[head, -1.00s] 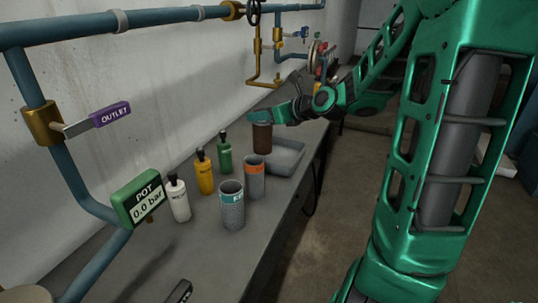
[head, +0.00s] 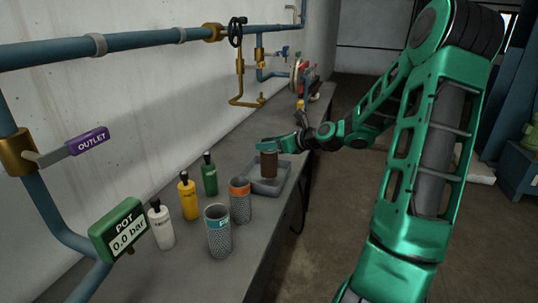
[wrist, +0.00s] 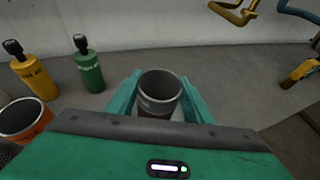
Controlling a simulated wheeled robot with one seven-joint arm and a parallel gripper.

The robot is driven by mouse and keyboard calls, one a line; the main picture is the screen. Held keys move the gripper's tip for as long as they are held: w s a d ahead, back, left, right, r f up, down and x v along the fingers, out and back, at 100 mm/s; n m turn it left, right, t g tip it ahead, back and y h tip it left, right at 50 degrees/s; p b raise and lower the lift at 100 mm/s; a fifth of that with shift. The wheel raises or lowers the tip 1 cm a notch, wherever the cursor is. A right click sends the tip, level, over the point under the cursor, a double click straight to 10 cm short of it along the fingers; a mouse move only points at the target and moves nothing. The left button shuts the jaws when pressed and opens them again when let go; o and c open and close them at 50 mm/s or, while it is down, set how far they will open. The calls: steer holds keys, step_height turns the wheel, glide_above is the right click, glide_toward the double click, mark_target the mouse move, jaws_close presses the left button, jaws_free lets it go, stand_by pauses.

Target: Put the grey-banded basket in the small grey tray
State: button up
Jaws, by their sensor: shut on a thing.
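The grey-banded basket (head: 269,168) is a dark brown cylinder with a grey band at its top. In the wrist view its open grey mouth (wrist: 160,86) shows between the two green fingers. My gripper (head: 270,148) is shut on it near the rim and holds it upright. The small grey tray (head: 260,188) lies on the bench. The basket appears within the tray's outline. I cannot tell whether its base touches the tray floor.
An orange-banded basket (head: 240,203) and a teal-banded basket (head: 219,236) stand nearer on the bench. Green (head: 209,176), yellow (head: 188,198) and white (head: 161,226) bottles stand along the wall side. Pipes and valves line the wall. The bench edge is right of the tray.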

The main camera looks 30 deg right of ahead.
mark_target(275, 152)
steer(key=shift+f, duration=2.05)
steer(key=o, duration=1.4)
steer(key=shift+f, duration=0.1)
